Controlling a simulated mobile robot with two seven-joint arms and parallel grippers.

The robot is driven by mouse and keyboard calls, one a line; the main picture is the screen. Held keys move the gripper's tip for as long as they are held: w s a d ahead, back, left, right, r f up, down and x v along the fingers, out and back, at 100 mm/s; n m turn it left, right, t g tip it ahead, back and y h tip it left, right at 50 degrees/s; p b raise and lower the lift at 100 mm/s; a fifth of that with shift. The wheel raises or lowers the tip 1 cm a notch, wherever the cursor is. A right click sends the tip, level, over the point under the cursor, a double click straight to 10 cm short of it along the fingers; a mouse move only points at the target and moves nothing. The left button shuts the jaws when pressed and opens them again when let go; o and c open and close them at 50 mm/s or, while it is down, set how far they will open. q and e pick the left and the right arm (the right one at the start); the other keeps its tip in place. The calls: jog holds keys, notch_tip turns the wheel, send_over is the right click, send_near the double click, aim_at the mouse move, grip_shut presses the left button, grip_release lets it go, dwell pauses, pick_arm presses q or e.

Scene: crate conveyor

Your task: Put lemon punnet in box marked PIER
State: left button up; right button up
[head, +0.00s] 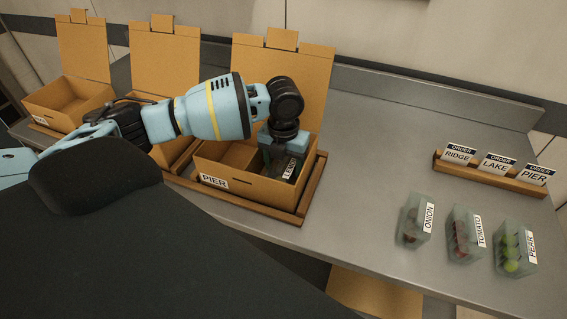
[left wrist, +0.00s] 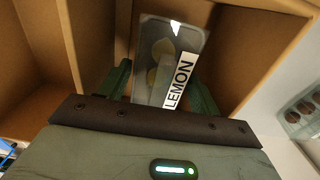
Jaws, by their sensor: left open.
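The lemon punnet (left wrist: 165,60), a clear tub with a LEMON label, is inside the box marked PIER (head: 240,188); its label also shows in the head view (head: 290,168). My left gripper (head: 279,150) reaches down into that open box from above. In the left wrist view its two fingers (left wrist: 160,88) stand open on either side of the punnet's near end. I cannot tell whether the fingers touch it. The punnet's underside is hidden. My right gripper is not in view.
Two more open boxes (head: 68,98) stand to the left. On the right, ONION (head: 411,222), TOMATO (head: 462,236) and PEAR (head: 512,252) punnets stand on the grey counter (head: 360,200). Behind them is a wooden rack (head: 478,176) with RIDGE, LAKE and PIER order cards. The counter's middle is clear.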

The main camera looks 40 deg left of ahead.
pick_arm(q)
notch_tip(320, 180, up, 13)
dwell(0.5)
jog(key=shift+a+r, duration=0.1)
